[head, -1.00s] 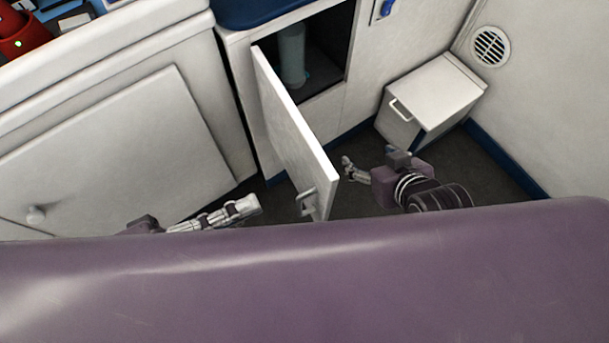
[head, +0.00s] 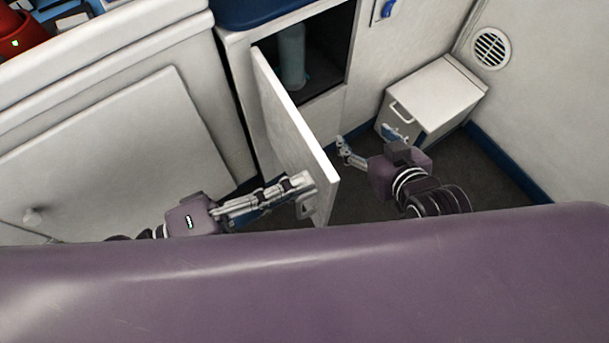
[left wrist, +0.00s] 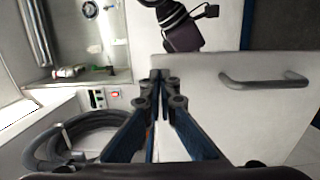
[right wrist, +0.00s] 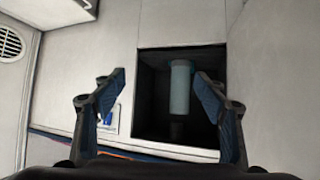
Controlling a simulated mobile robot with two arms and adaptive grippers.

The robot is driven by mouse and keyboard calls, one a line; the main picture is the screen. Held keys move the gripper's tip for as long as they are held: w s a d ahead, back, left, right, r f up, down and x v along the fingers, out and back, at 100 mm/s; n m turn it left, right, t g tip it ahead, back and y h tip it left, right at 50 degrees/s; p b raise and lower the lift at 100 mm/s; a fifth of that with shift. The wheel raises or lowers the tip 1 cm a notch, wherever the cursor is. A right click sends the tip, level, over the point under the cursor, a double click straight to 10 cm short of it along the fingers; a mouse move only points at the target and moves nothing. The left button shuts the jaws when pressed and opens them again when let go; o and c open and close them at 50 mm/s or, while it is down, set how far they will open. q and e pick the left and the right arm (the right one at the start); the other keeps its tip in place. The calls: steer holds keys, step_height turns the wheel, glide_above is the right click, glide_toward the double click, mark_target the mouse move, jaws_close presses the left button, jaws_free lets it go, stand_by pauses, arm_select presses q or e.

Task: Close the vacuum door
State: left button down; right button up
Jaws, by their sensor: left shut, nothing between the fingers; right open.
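The vacuum door (head: 290,130) is a white panel standing wide open from its cabinet in the head view. The dark compartment (head: 325,50) behind it holds a pale blue-grey cylinder (head: 292,58). My left gripper (head: 306,183) is shut and empty at the door's outer end, over its handle in the head view. In the left wrist view the door's handle (left wrist: 264,80) lies to the right of the shut fingers (left wrist: 157,75); I cannot tell if they touch the door. My right gripper (head: 362,140) is open on the door's other side; its fingers (right wrist: 158,80) face the compartment.
A white box with a handle (head: 440,90) stands on the floor right of my right gripper. A white cabinet (head: 110,150) is at left. A coiled black hose (left wrist: 85,140) shows in the left wrist view.

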arm_select(q)
steer(key=shift+x, duration=0.8)
arm_select(e)
steer(key=shift+s+d+f+g, duration=0.2)
steer(key=shift+s+f+g, duration=0.2)
steer(key=shift+s+f, duration=0.3)
